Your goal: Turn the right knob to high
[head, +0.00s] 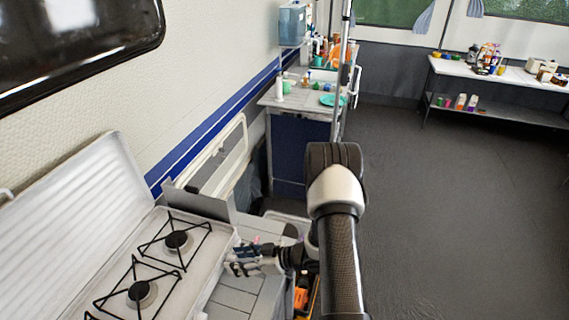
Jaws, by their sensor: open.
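The white camp stove (205,237) stands at the lower left with its lid (75,225) raised. Two black burners show on it, a farther one (176,240) and a nearer one (141,293), each under a wire grate. My gripper (237,263) is open at the stove's right-hand edge, close to its front side, with its fingers pointing left. The right knob cannot be made out; the stove's front face is turned away from this view and partly behind my gripper. I cannot tell whether the fingers touch a knob.
A grey slatted surface (237,300) lies beside the stove, under my gripper. A blue cabinet (300,150) with bottles and a teal plate (333,99) stands beyond. A white shelf table (505,75) stands at the far right. The dark floor (460,200) is clear.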

